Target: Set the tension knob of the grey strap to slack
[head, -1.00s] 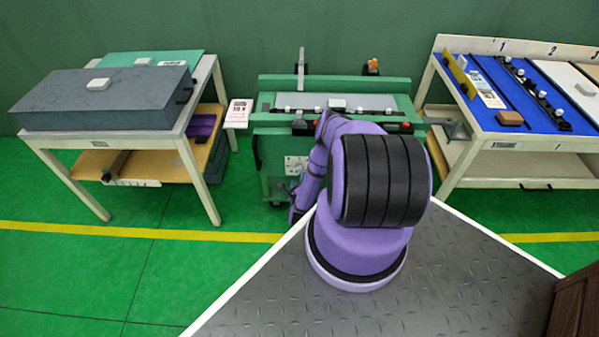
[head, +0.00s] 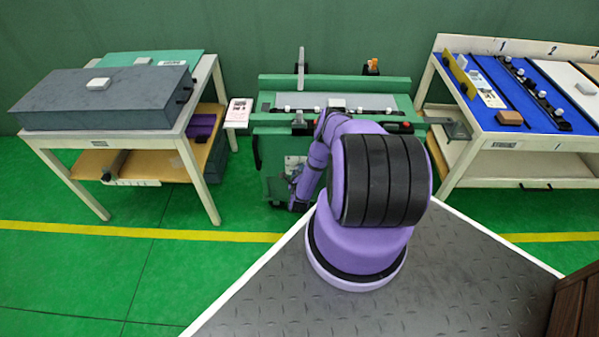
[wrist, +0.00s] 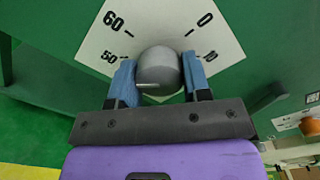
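A round grey knob (wrist: 158,70) stands out from a white dial plate (wrist: 112,35) in the wrist view. The plate carries the figures 60, 50, 0 and 10 and sits on a green surface. My gripper (wrist: 160,80) has one blue finger on each side of the knob, with no clear gap; whether they press on it I cannot tell. A thin pale bar (wrist: 149,86) shows in front of the knob. In the head view my gripper is low at the front of the green machine (head: 335,82), partly hidden by my arm. I cannot make out a grey strap for certain.
A table with a dark grey box (head: 100,105) stands at the left. A bench with a blue top (head: 515,95) stands at the right. A small placard (head: 238,110) is beside the machine. Green floor is free in front of the left table.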

